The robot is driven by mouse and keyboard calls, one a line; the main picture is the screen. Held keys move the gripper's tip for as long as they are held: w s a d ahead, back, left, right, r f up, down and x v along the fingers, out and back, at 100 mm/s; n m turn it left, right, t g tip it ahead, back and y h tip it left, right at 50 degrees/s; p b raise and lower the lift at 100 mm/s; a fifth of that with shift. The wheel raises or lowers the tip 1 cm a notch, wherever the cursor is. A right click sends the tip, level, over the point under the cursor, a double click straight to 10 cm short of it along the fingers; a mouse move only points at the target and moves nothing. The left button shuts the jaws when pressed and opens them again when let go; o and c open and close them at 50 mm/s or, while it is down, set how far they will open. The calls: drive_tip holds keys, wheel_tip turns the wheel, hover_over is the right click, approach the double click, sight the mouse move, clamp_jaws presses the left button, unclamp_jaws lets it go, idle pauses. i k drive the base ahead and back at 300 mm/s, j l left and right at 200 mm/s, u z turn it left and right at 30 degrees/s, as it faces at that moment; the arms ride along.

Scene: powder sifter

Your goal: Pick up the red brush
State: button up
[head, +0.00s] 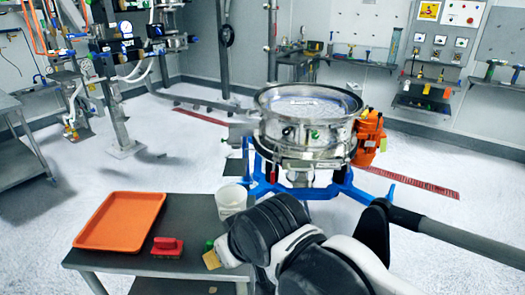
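The red brush (167,246) lies on the dark top of a small table (190,212), just in front of the orange tray's right corner. It looks like a block with a raised handle, and nothing touches it from above. My arm's black and white links fill the lower middle and right of the head view, to the right of the brush and apart from it. My gripper's fingers do not show.
An orange tray (120,220) and a white bucket (230,199) stand on the table. A tan-ended item (211,259) with green beside it is partly hidden by my arm. A round metal sifter (305,130) on blue legs stands behind.

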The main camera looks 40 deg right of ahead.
sight(165, 248)
drive_tip(key=i+j+z, duration=0.15)
drive_tip(key=j+z, duration=0.2)
drive_tip(key=i+j+z, duration=0.1)
drive_tip(key=j+z, duration=0.6)
drive_tip(key=j, duration=0.15)
